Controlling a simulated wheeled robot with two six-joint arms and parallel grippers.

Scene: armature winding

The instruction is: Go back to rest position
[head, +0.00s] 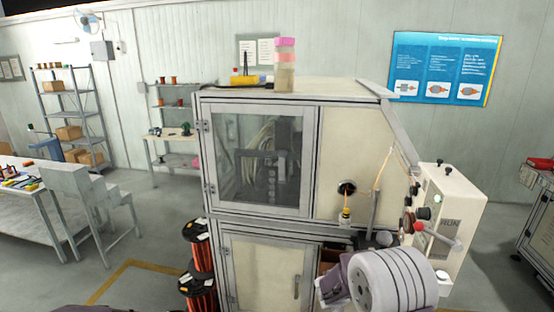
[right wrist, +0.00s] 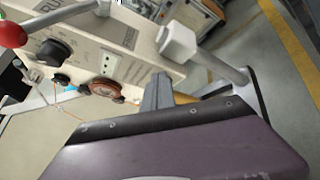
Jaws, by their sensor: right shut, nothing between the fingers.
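The winding machine (head: 265,95) stands in the middle of the head view, with its glazed door (head: 262,160) closed. Its control box (head: 455,215), marked RUN, is on the right side. My right arm comes in at the bottom right, in front of the machine. My right gripper's fingers (right wrist: 156,95) show in the right wrist view, shut and empty, beyond the purple gripper body. The panel's red ball knob (right wrist: 12,34), black knob (right wrist: 55,52) and reddish-brown knob (right wrist: 105,88) are to their left. I cannot tell how far the fingers are from the panel. My left gripper is not in view.
Copper wire spools (head: 198,262) stand at the machine's lower left. A pale lever with a block end (right wrist: 180,43) lies close to the right gripper. A chair (head: 85,195) and workbench (head: 35,215) are at the left. Open floor (head: 150,225) lies between.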

